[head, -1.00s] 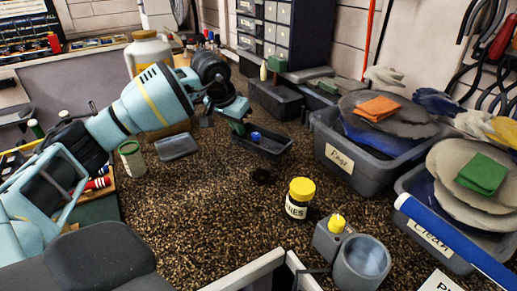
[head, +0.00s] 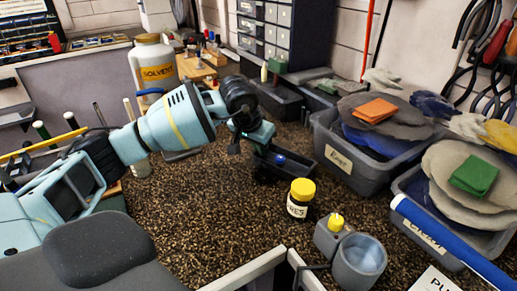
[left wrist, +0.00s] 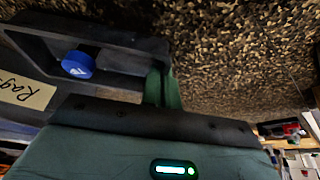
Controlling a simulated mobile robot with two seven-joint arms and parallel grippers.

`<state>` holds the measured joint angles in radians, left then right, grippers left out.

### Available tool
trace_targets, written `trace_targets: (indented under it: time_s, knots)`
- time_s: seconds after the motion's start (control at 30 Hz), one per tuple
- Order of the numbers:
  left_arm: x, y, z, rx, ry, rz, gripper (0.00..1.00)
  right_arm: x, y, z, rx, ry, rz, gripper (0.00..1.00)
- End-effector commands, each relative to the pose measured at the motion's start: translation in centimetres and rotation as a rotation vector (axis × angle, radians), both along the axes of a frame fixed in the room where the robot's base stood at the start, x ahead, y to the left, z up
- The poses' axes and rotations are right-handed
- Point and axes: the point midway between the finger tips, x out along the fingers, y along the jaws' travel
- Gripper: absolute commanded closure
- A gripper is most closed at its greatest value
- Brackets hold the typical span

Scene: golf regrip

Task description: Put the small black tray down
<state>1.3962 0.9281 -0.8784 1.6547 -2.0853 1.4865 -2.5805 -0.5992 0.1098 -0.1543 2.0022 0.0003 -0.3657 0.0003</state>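The small black tray (head: 296,169) is right of the middle in the head view, with a blue cap (head: 281,160) inside. My left gripper (head: 257,150) is shut on the tray's near-left end. In the left wrist view, the tray (left wrist: 120,37) fills the upper left, with the blue cap (left wrist: 77,64) in it and a green finger (left wrist: 163,88) at its wall. The tray looks slightly tilted in the head view. I cannot tell whether its underside touches the bench. My right gripper is not in view.
A yellow-lidded jar (head: 300,198) stands just in front of the tray. The labelled rag bin (head: 344,164) is close on its right. Dark bins (head: 277,101) stand behind. A grey cup (head: 360,262) is at the front. The speckled bench (head: 190,215) is clear to the left.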

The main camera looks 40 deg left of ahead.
Motion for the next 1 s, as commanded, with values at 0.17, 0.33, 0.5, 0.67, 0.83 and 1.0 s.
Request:
trace_targets:
  time_s: [0.17, 0.33, 0.5, 0.67, 0.83, 1.0]
  knots:
    - [0.03, 0.03, -0.84, 0.000, -0.003, 0.000, 1.00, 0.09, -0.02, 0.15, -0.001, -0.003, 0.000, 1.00]
    - [0.04, 0.02, -0.86, 0.000, -0.003, 0.000, 1.00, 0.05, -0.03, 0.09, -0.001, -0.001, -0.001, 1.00]
    - [0.03, 0.02, -1.21, 0.000, -0.002, 0.000, 1.00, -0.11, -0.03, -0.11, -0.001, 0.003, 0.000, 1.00]
    - [0.02, 0.02, -1.22, 0.000, -0.002, 0.000, 0.82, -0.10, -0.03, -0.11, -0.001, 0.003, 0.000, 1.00]
    - [0.02, 0.02, -1.20, 0.000, -0.002, 0.000, 0.76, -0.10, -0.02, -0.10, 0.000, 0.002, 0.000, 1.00]
    - [0.02, 0.02, -1.07, 0.000, -0.002, 0.000, 0.76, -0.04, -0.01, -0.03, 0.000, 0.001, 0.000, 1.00]
